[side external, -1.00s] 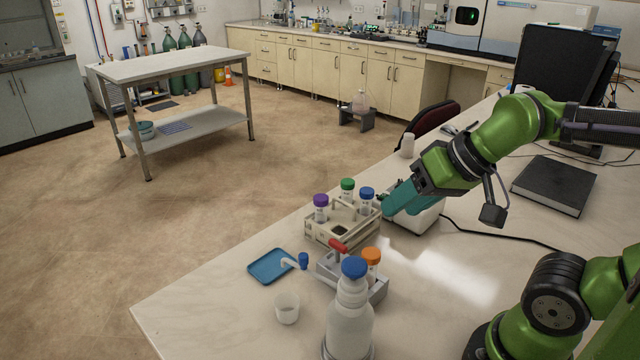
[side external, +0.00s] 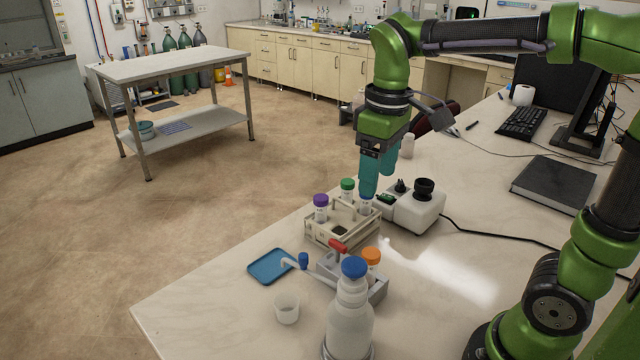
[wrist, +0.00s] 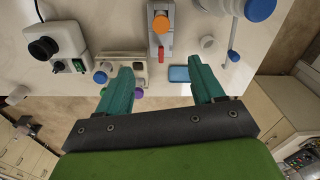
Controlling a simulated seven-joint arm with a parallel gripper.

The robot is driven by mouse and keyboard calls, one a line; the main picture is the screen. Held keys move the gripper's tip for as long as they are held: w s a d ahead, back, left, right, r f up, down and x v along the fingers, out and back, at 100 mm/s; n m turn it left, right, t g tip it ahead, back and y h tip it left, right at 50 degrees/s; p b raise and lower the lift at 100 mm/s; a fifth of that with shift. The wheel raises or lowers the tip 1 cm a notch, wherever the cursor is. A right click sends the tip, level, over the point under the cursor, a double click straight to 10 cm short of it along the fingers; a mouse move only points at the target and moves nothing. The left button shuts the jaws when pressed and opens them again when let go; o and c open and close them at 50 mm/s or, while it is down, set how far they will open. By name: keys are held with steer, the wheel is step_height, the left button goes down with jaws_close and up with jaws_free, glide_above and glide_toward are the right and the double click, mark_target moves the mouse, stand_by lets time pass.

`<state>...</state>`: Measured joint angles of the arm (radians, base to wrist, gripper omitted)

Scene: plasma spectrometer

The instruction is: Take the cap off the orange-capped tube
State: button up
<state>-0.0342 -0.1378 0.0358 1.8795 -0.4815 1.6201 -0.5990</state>
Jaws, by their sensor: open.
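The orange-capped tube (side external: 371,258) stands in a grey holder (side external: 378,292) with a red handle (side external: 338,245), in front of the tube rack. Its orange cap (wrist: 160,24) is on, seen at the top middle of the wrist view. The bottle partly hides the holder in the side view. My gripper (side external: 376,188) points down near the rack's blue-capped tube, behind the orange-capped tube and apart from it. In the wrist view my gripper (wrist: 162,85) has its teal fingers wide apart with nothing between them.
The beige rack (side external: 325,232) holds purple-, green- and blue-capped tubes. A white device (side external: 415,210) with a black knob stands right of it. A blue-capped bottle (side external: 350,315) stands in front of the holder. A blue tray (side external: 268,268) and small cup (side external: 287,309) lie left.

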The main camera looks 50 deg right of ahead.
mark_target(373, 253)
steer(key=shift+n, duration=0.4)
steer(key=f, duration=1.6)
steer(key=shift+s+a, duration=0.1)
steer(key=shift+s, duration=0.3)
steer(key=c, duration=1.1)
